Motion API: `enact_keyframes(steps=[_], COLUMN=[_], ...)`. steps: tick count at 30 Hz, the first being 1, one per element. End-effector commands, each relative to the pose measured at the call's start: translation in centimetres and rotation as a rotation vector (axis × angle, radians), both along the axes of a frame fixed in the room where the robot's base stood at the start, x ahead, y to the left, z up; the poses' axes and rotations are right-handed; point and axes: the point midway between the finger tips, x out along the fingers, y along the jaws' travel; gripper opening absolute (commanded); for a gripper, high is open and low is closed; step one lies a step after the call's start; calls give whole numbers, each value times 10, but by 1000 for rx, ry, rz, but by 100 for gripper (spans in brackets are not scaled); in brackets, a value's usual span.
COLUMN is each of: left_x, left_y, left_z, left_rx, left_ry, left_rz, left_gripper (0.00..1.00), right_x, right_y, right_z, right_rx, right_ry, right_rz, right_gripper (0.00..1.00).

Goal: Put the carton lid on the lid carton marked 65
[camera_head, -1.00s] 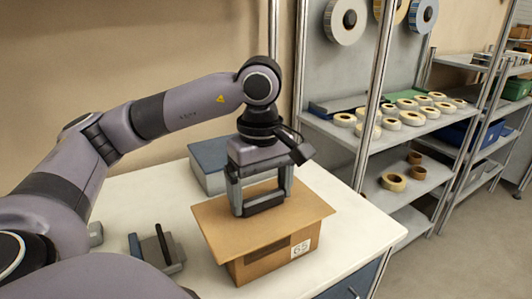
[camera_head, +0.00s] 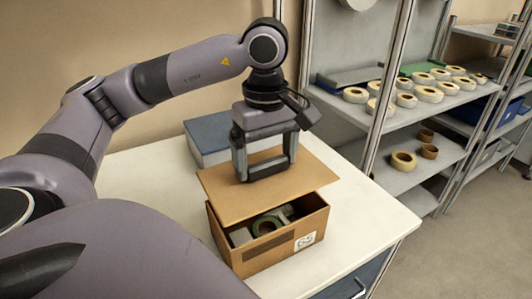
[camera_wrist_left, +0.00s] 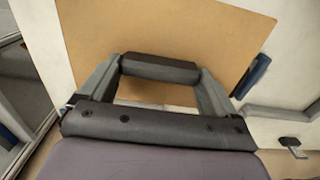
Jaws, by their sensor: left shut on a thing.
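The brown carton lid (camera_head: 222,198) is a flat board under my left gripper (camera_head: 264,170), which is shut on it. The place where the fingers hold it is hidden. The lid also fills much of the left wrist view (camera_wrist_left: 205,35). The open carton marked 65 (camera_head: 265,258) stands on the white table. The lid is shifted toward the back left of it, over its rear part; I cannot tell the exact gap. Inside the carton are a green-edged tape roll (camera_head: 265,227) and grey items. My right gripper is not in view.
A blue-grey box (camera_head: 208,138) stands on the table (camera_head: 365,225) behind the lid. The table right of the carton is clear. A metal shelf rack (camera_head: 395,118) with several tape rolls stands behind at the right.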

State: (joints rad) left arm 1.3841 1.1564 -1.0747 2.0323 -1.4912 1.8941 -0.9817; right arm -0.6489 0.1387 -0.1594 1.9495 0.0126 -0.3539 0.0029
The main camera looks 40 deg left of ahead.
Motion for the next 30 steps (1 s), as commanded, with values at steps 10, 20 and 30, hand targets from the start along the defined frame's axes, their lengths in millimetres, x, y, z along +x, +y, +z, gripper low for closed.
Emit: enact_keyframes(steps=[10,20,30], left_x=[0,0,0], left_y=[0,0,0], left_z=[-37,-64,-64], left_rx=[1,-1,0], left_ry=[0,0,0], left_rz=[1,0,0], left_gripper=[60,60,60], right_x=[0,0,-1], right_y=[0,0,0], right_z=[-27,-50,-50], right_rx=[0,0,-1], right_ry=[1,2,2], right_rz=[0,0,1], right_gripper=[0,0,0])
